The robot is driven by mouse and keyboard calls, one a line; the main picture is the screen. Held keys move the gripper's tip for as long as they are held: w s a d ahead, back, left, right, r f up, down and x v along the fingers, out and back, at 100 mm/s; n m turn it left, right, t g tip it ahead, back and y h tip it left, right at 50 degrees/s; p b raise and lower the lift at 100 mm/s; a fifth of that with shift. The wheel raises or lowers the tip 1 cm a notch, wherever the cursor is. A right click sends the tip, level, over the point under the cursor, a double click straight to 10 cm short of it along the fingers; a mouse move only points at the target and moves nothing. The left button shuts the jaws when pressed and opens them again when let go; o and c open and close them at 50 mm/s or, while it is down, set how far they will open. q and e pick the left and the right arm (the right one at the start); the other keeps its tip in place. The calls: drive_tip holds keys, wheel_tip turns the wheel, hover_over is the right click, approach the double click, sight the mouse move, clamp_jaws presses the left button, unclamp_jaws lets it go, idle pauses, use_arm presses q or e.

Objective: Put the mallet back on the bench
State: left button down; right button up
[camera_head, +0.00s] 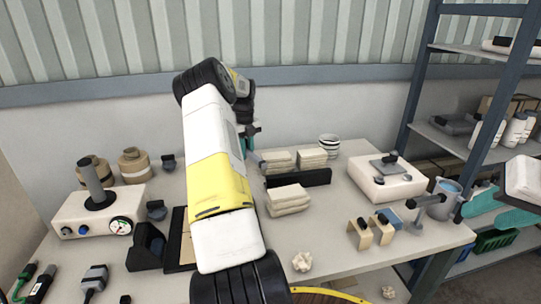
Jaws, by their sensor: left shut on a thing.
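My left arm comes up through the middle of the view and bends over the bench (340,205). A small teal part of my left gripper (250,136) shows past its far end, over the back of the bench. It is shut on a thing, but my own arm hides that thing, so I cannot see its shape. I cannot pick out the mallet for certain anywhere in view. My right gripper (492,208), with teal fingers apart, is at the right edge, off the bench's right end and in front of the shelf; it looks open and empty.
A gauge box (92,212) and brown jars (134,165) stand left. Cloth stacks (288,200), a black bar (298,178), a striped cup (329,146), a white box (386,181) and a blue mug (444,198) stand right.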

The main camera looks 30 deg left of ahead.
use_arm(q)
drive_tip(key=shift+f, duration=1.55)
drive_tip(key=shift+f, duration=0.1)
drive_tip(key=c, duration=1.3)
unclamp_jaws()
drive_tip(key=shift+f, duration=0.1)
